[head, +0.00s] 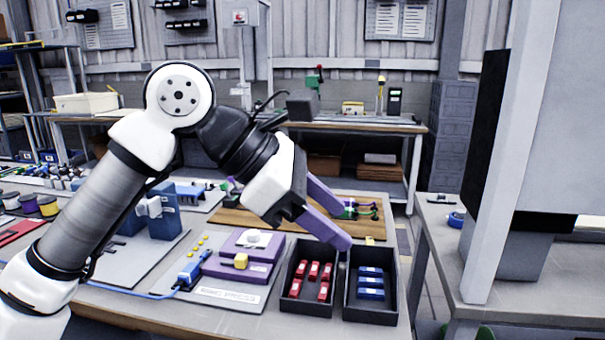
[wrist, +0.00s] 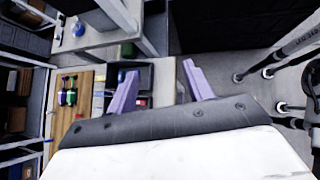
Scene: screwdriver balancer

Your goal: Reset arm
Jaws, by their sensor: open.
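My gripper (head: 335,215) hangs over the workbench with its two purple fingers pointing down and to the right, above the black bins. It is open, and nothing shows between the fingers. In the wrist view my gripper (wrist: 160,88) has its fingers spread wide apart, with part of a bin and grey floor beyond them. My white and grey arm reaches in from the lower left, bent at a high elbow joint.
One black bin (head: 281,291) holds several red blocks; another (head: 397,318) holds blue blocks. A purple press fixture (head: 262,268) stands left of them. A wooden board (head: 230,222) lies behind. A grey table (head: 480,280) and tall cabinet stand right, across a narrow gap.

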